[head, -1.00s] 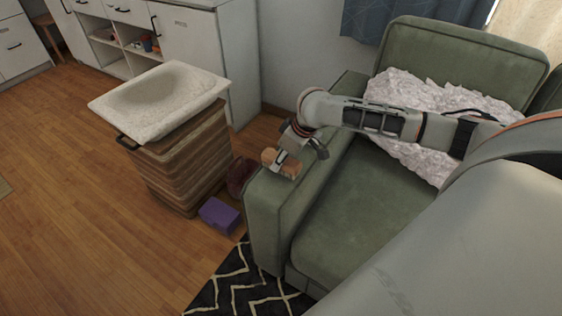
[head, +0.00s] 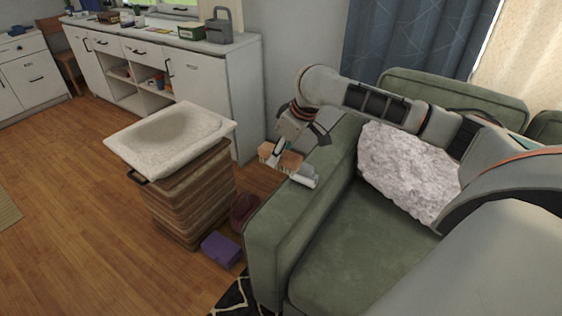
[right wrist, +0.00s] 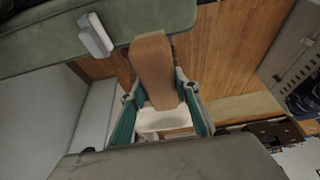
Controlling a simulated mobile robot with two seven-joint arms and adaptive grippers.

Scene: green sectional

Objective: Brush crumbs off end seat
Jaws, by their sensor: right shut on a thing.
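My right gripper (head: 281,148) is shut on a brown brush (head: 268,153) with pale bristles, just above and beside the top of the green sofa's left armrest (head: 318,165). In the right wrist view the brush (right wrist: 153,65) stands between the gripper's teal-padded fingers (right wrist: 163,118). The end seat (head: 345,235) is a green cushion right of that armrest; I can make out no crumbs on it. A pale, crumpled-looking pillow (head: 400,172) leans at its back. My left gripper is not in view.
A small white object (head: 306,179) lies on the armrest. It also shows in the right wrist view (right wrist: 96,35). A brown hamper (head: 190,205) with a white basin-like top (head: 170,135) stands left. A purple box (head: 221,249) and a dark red item (head: 244,208) lie between. Floor further left is clear.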

